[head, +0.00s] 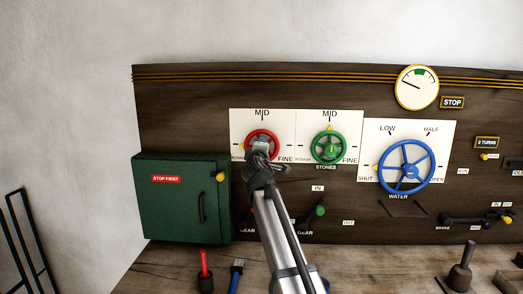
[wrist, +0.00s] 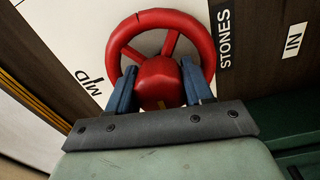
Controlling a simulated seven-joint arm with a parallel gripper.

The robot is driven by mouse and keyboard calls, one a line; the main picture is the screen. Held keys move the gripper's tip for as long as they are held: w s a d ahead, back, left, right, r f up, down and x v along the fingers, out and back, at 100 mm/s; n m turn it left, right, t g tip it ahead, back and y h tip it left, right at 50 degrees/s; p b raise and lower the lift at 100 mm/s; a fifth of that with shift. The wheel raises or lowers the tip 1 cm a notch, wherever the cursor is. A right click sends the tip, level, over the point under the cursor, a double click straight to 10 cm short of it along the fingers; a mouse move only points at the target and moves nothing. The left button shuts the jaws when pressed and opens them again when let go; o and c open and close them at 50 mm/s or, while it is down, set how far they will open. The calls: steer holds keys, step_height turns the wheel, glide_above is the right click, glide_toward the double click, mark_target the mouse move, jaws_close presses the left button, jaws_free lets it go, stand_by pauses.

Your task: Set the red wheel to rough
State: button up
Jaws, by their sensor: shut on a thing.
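The red wheel (head: 274,140) is mounted on the left white dial plate (head: 243,121), with MID above it and FINE at lower right. The lower-left label is partly covered and too small to read surely. My gripper (head: 261,144) is in front of the wheel and hides its middle and lower part. In the wrist view the blue fingers of my gripper (wrist: 160,90) are shut on the red hub (wrist: 157,72), inside the rim. A MID label and a STONES label flank the wheel there.
A green wheel (head: 318,147) stands close on the right, its yellow pointer up at MID. Further right are a large blue wheel (head: 384,182) and a gauge (head: 417,87). A green box (head: 170,207) marked STOP FIRST is at left. Levers and knobs sit below.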

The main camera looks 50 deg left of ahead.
stand_by(0.3)
steer(key=o, duration=1)
steer(key=shift+o, duration=0.2)
steer(key=v, duration=1.3)
steer(key=shift+s+d, duration=0.25)
steer(key=shift+d, duration=0.05)
steer(key=shift+f, duration=0.1)
